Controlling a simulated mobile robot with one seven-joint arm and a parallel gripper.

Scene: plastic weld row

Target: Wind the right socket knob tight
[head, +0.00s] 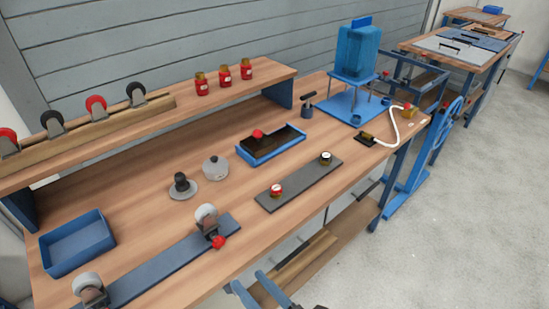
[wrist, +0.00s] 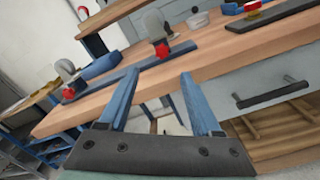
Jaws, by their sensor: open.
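A dark flat plate (head: 298,187) lies near the front edge of the bench and carries two knobs. The right knob (head: 325,157) is dark with a pale top; the left knob (head: 276,190) is red with a pale top. I cannot tell how tight either is. In the wrist view, part of the plate (wrist: 270,17) and the red knob (wrist: 252,6) show at the upper right; the right knob is out of that view. My gripper (wrist: 158,75) has two blue fingers spread apart with nothing between them. It is in front of the bench edge, apart from both knobs.
A blue strip with two caster wheels (head: 207,217) lies left of the plate. Behind are a blue-rimmed tray (head: 270,157), a round grey lidded pot (head: 215,168) and a dark knob on a disc (head: 182,189). A blue stand (head: 357,60) is farther right.

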